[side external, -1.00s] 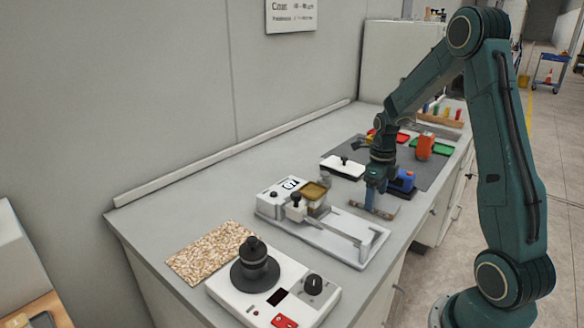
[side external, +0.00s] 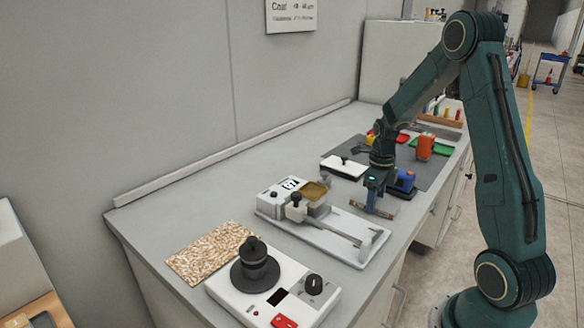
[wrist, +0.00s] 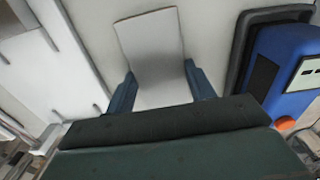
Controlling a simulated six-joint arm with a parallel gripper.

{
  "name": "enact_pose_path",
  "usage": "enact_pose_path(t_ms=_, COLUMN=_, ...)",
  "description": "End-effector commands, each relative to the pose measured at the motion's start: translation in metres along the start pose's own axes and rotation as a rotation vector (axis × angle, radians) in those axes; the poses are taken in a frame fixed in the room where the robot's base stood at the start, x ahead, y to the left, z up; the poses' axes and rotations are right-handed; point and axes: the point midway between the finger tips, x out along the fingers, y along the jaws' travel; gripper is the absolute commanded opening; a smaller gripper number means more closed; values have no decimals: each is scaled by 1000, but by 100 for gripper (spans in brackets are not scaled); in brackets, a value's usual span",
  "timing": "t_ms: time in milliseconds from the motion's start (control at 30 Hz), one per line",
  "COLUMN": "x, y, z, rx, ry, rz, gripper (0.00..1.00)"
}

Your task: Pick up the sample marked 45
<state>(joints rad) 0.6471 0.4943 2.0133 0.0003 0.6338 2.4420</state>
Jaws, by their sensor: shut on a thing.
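A flat pale grey plate (wrist: 150,45) sits between the two blue fingers of my gripper (wrist: 161,88) in the wrist view, and the gripper is shut on it. In the side view my gripper (side external: 374,205) points down with the plate (side external: 387,208) at its tips, at the bench's front edge. The plate is low over the bench; I cannot tell whether it still touches it. No marking can be read on it, so I cannot confirm the number 45.
A white coating device (side external: 340,243) stands just left of my gripper. A blue object (wrist: 290,70) in a dark holder is close on the right in the wrist view. A white balance-like device (side external: 235,300), an orange container (side external: 425,147) and a green tray (side external: 444,148) are also on the bench.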

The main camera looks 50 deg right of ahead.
Motion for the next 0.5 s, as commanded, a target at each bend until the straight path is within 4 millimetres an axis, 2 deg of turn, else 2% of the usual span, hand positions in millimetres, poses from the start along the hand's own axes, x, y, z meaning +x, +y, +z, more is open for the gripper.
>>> enact_pose_path(t_ms=267, x=-1, y=0, z=0, rx=0, ry=-1, rz=-1, gripper=30)
enact_pose_path(t_ms=500, x=-14, y=0, z=1, rx=0, ry=-2, rz=-2, gripper=30)
